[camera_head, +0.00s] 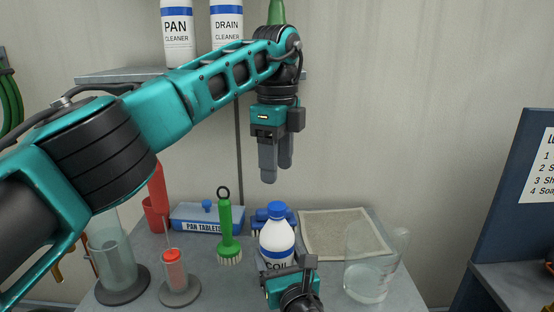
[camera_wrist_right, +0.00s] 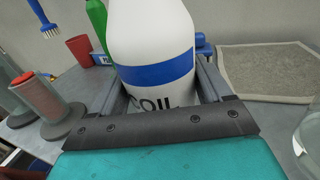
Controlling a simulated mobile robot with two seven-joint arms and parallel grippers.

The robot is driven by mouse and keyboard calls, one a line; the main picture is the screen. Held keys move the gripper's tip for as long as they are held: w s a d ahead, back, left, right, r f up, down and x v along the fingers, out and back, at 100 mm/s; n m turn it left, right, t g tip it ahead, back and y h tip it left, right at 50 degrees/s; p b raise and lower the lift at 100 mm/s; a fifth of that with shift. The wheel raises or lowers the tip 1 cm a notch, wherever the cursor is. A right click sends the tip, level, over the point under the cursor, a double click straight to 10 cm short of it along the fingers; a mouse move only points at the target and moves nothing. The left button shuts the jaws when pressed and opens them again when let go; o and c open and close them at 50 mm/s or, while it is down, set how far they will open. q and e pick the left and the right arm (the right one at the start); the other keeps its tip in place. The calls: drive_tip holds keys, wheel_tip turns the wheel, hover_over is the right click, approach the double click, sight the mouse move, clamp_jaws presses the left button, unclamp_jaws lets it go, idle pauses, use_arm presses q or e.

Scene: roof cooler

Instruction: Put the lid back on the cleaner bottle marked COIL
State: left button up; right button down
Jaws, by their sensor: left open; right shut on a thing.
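The white COIL bottle (camera_head: 277,246) stands upright on the table in the head view, with a blue band. A blue lid (camera_head: 277,211) shows at its top and looks seated on the neck; how tightly, I cannot tell. My right gripper (camera_head: 287,266) is shut around the bottle's lower body from the near side. In the right wrist view the bottle (camera_wrist_right: 152,50) stands between its fingers; its top is out of frame. My left gripper (camera_head: 277,173) is open and empty, pointing down above the lid with a clear gap.
A green brush (camera_head: 226,235), PAN TABLETS box (camera_head: 207,219) and cylinder with a red top (camera_head: 174,268) stand left of the bottle. A glass beaker (camera_head: 368,278) and a grey mat (camera_head: 348,234) lie to the right. PAN (camera_head: 177,37) and DRAIN (camera_head: 227,28) bottles stand on the shelf.

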sight(277, 205)
use_arm(q)
drive_tip(key=shift+n, duration=0.4)
drive_tip(key=shift+f, duration=0.1)
drive_tip(key=shift+f, duration=3.9)
drive_tip(key=shift+c, duration=0.3)
